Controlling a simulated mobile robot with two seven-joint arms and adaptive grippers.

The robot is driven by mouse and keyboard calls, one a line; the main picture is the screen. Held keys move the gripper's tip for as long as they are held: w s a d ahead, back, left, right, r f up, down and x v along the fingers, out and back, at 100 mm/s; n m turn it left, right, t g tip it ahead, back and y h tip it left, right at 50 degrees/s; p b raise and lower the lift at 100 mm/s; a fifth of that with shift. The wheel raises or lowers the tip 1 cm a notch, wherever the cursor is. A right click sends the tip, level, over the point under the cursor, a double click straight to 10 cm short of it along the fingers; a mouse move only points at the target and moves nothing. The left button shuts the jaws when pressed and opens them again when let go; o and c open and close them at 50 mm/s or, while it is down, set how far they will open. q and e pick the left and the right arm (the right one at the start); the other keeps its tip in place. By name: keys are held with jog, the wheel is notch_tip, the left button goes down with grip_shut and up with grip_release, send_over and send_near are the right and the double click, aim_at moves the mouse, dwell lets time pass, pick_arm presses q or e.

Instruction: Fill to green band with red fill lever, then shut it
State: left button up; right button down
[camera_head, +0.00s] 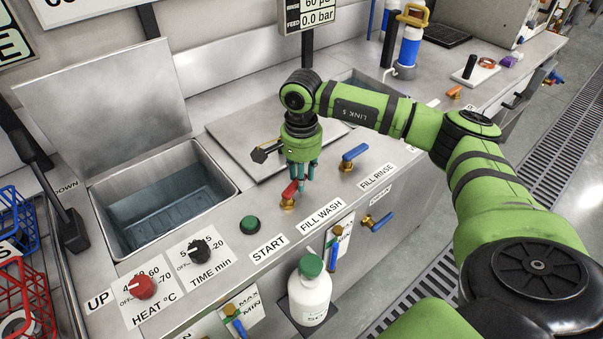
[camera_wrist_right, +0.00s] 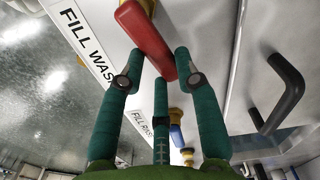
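The red fill lever (camera_head: 290,189) sits on a brass valve above the FILL WASH label (camera_head: 321,215). My right gripper (camera_head: 302,184) is just above and beside it, fingers pointing down. In the right wrist view the red lever (camera_wrist_right: 148,40) passes between the spread teal fingertips (camera_wrist_right: 160,68). The fingers look open, and I cannot tell whether any touches it. The open wash tank (camera_head: 165,205) at the left shows dark, bluish contents. A sight gauge (camera_head: 334,243) with a small green part is on the front panel, too small to read. My left gripper is not in view.
A blue rinse lever (camera_head: 354,153) is right of my gripper, and a blue drain lever (camera_head: 380,222) sits lower on the front. A green start button (camera_head: 250,224), dials and a green-capped white bottle (camera_head: 310,290) are nearby. Another gauge (camera_head: 235,320) is at the lower left.

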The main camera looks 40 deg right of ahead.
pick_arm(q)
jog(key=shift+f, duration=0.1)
pick_arm(e)
jog(key=shift+s+d+f+m+b, duration=0.1)
jog(key=shift+s+m+b, duration=0.4)
jog(key=shift+m, duration=0.4)
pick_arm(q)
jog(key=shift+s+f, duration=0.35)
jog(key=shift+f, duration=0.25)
pick_arm(e)
jog(key=shift+s+m, duration=0.3)
jog(key=shift+m, duration=0.7)
jog(key=c, duration=0.9)
grip_release()
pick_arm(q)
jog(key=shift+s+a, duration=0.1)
pick_arm(e)
notch_tip(320, 180, up, 12)
jog(key=shift+r, duration=0.15)
